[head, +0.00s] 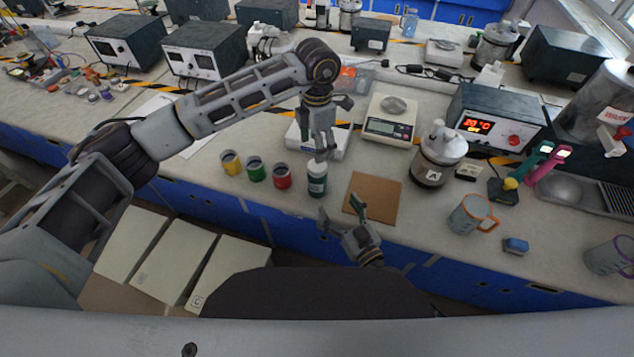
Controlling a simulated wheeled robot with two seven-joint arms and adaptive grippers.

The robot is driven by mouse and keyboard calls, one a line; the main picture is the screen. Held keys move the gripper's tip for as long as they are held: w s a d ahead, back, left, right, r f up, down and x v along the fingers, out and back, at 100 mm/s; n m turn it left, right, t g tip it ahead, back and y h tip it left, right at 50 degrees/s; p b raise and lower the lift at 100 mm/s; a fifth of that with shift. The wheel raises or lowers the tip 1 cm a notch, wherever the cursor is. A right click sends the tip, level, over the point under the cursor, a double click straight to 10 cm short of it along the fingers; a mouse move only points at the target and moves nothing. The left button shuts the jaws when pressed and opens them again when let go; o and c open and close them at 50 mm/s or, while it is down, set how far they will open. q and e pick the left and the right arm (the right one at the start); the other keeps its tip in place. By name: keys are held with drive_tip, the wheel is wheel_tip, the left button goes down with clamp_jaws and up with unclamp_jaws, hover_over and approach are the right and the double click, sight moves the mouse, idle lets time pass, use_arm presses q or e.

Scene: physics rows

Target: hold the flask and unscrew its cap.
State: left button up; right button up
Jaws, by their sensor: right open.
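The flask (317,184) stands upright on the bench, a dark teal bottle with a pale label band and a grey cap (317,166). My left gripper (321,154) points down right above the cap; I cannot tell whether its fingers touch it or how far they are apart. My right gripper (342,211) is open and empty, low at the bench's front edge, to the right of and nearer than the flask, with a gap between them.
Yellow (231,163), green (255,170) and red (282,177) cups stand left of the flask. A brown board (378,196) lies to its right. A scale (390,129), a jar marked A (437,160) and a mug (468,217) stand further right.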

sight(322, 182)
drive_tip(key=shift+x, duration=6.5)
clamp_jaws()
use_arm(q)
drive_tip(key=shift+m, duration=0.3)
drive_tip(key=m, duration=0.5)
drive_tip(key=shift+m, duration=0.4)
drive_tip(key=m, duration=1.3)
drive_tip(key=shift+m, duration=0.3)
drive_tip(key=m, duration=0.7)
